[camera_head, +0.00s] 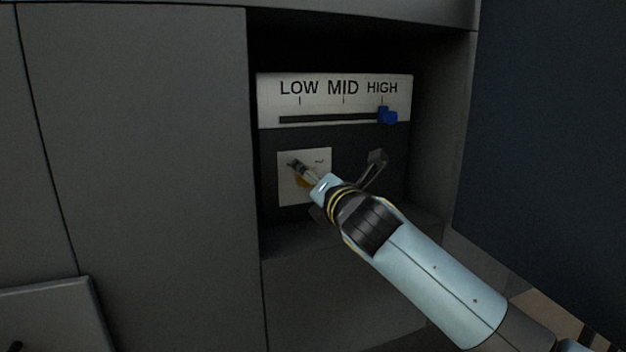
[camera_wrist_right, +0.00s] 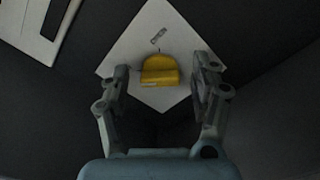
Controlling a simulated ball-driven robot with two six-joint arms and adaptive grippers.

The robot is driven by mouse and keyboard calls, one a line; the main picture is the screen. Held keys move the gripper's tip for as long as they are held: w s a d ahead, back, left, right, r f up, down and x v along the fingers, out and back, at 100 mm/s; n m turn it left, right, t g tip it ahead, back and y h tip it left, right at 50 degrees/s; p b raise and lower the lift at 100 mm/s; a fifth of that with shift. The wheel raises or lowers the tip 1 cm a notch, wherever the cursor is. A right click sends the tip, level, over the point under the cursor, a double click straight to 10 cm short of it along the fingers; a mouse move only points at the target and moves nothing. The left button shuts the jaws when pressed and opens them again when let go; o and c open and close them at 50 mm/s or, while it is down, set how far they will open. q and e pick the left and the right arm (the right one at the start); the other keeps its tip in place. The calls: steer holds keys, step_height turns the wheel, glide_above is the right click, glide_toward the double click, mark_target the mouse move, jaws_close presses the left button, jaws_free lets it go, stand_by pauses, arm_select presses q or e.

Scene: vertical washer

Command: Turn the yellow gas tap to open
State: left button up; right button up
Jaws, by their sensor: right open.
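The yellow gas tap (camera_wrist_right: 160,70) sits on a pale square plate (camera_wrist_right: 146,38), between and just beyond the fingertips of my right gripper (camera_wrist_right: 160,80) in the right wrist view. That gripper is open, one finger on each side of the tap; I cannot tell whether either touches it. In the head view my right gripper (camera_head: 335,165) reaches into the recess in front of the plate (camera_head: 290,192). My left gripper is in neither view.
Above the plate is a white panel (camera_head: 325,88) marked LOW, MID, HIGH, with a blue slider (camera_head: 387,115) at HIGH. Grey cabinet walls (camera_head: 140,150) enclose the recess, with a dark upright panel (camera_head: 550,150) at the right.

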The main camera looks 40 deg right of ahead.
steer(key=c, duration=1.2)
steer(key=shift+o, duration=0.2)
steer(key=shift+m, duration=0.3)
steer(key=m, duration=0.8)
steer(key=shift+f+b, duration=0.3)
steer(key=m+b, duration=0.1)
steer(key=m, duration=0.3)
steer(key=shift+f, duration=0.15)
steer(key=shift+f+m+b, duration=0.1)
steer(key=shift+m+b, duration=0.75)
steer(key=shift+m, duration=1.85)
